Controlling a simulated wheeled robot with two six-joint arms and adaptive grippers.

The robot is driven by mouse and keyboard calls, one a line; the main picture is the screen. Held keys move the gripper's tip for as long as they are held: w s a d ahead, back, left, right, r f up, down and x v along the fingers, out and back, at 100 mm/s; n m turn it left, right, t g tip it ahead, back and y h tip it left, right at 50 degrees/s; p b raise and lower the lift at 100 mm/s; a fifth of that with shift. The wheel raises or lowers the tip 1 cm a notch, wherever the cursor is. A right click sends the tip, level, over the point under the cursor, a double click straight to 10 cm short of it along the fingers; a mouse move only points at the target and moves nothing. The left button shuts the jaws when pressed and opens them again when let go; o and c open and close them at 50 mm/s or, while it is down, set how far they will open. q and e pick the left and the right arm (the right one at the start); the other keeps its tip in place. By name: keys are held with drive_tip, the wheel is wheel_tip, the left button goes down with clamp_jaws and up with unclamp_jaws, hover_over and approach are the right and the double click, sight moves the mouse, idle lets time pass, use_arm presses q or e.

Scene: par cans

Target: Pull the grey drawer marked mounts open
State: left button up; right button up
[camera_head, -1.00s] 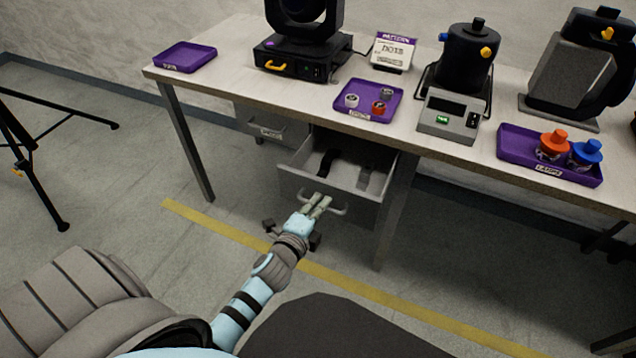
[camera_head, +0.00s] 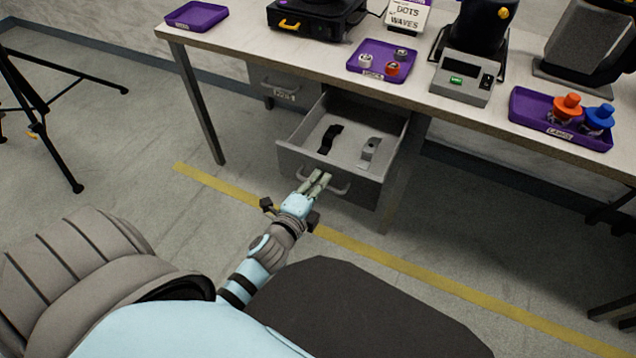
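A grey drawer (camera_head: 366,188) under the workbench stands pulled out. A black strap-like piece (camera_head: 329,139) and a grey metal piece (camera_head: 370,148) lie inside it. Its bar handle (camera_head: 342,189) is on the front panel. My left gripper (camera_head: 318,179) is at the left part of this handle, its fingers close together and seemingly closed around the bar. No readable marking shows on this drawer's front. A second grey drawer (camera_head: 272,84) to its left is shut and has a small label too small to read. My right gripper is not in view.
A black tripod (camera_head: 40,130) stands left. Floor before the drawer is clear.

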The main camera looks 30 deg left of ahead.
use_arm(q)
drive_tip(key=shift+o, duration=0.8)
drive_tip(key=v, duration=1.2)
